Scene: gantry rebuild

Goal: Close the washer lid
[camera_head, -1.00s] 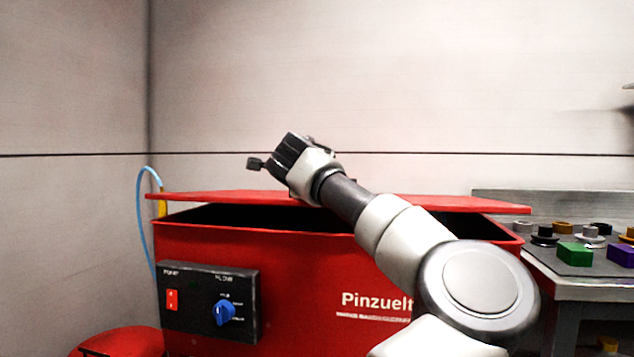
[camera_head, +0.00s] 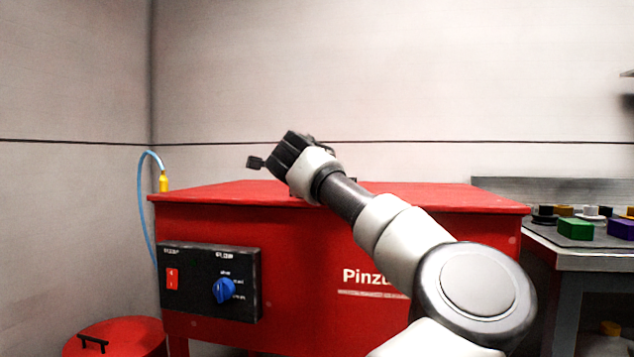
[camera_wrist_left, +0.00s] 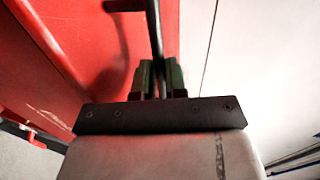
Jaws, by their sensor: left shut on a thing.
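The red washer (camera_head: 270,290) stands in front of me in the head view. Its flat red lid (camera_head: 420,197) lies level on the tub, and no dark gap shows along the front. My left gripper (camera_head: 284,152) is over the lid, left of its middle. In the left wrist view the gripper (camera_wrist_left: 159,80) is shut on a dark bar (camera_wrist_left: 154,35). The red surface (camera_wrist_left: 60,35) lies on the left there. Whether the bar is fixed to the lid is hard to tell. My forearm hides part of the lid and front lettering.
A control panel (camera_head: 209,283) with a red switch and blue knob is on the washer front. A blue hose (camera_head: 141,205) rises at the left. A red round lid (camera_head: 125,338) is at lower left. A bench (camera_head: 590,258) with colored blocks stands at right.

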